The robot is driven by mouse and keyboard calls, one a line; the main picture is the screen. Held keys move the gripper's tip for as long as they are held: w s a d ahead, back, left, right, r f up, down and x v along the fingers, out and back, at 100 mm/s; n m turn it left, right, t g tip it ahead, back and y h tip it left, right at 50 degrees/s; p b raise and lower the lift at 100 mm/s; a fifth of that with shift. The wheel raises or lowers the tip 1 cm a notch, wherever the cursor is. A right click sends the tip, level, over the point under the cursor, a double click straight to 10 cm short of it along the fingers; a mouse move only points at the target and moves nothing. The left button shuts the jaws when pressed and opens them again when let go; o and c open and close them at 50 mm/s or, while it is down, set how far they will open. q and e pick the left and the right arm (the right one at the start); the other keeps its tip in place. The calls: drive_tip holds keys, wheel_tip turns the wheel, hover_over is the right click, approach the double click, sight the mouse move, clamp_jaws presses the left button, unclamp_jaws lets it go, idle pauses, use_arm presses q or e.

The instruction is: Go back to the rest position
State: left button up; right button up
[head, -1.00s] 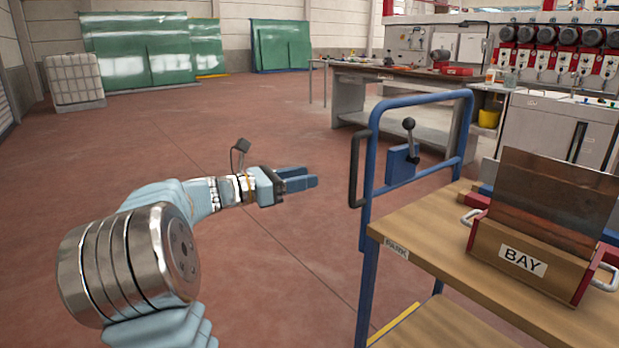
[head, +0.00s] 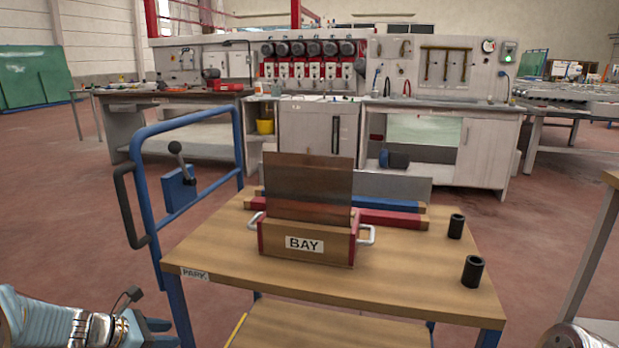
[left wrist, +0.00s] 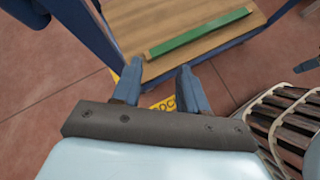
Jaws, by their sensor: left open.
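My left gripper (head: 160,332) is at the lower left of the head view, left of the trolley (head: 215,251) and lower than its top. In the left wrist view the two blue fingers (left wrist: 158,88) are apart with nothing between them. Beyond them show the trolley's lower shelf (left wrist: 185,20) and a green strip (left wrist: 200,34) lying on it. My right gripper is not in view; a metal part at the lower right edge of the head view may belong to my right arm.
The trolley has a blue handle frame (head: 148,195) with a black lever (head: 181,160). On its top stand a BAY box (head: 280,243) holding a brown panel (head: 308,180), and two black cylinders (head: 472,271). A workbench and machine (head: 320,120) stand behind. Red floor lies open at left.

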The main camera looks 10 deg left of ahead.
use_arm(q)
drive_tip(key=s+d+f+m+g+y, duration=0.1)
drive_tip(key=s+d+f+m+g, duration=0.2)
drive_tip(key=d+f+m, duration=0.5)
drive_tip(key=s+d+f+m+g, duration=0.25)
drive_tip(key=d+f, duration=0.35)
drive_tip(key=f, duration=0.5)
drive_tip(key=s+d+f+m+g, duration=0.1)
drive_tip(key=s+d+f+m, duration=0.3)
drive_tip(key=s+d+m, duration=0.2)
drive_tip(key=s+d+f+m+g, duration=0.1)
drive_tip(key=s+d+f+m, duration=0.4)
drive_tip(key=d+m, duration=0.4)
drive_tip(key=shift+s+d, duration=0.35)
drive_tip(key=shift+d, duration=0.9)
drive_tip(key=shift+f, duration=0.1)
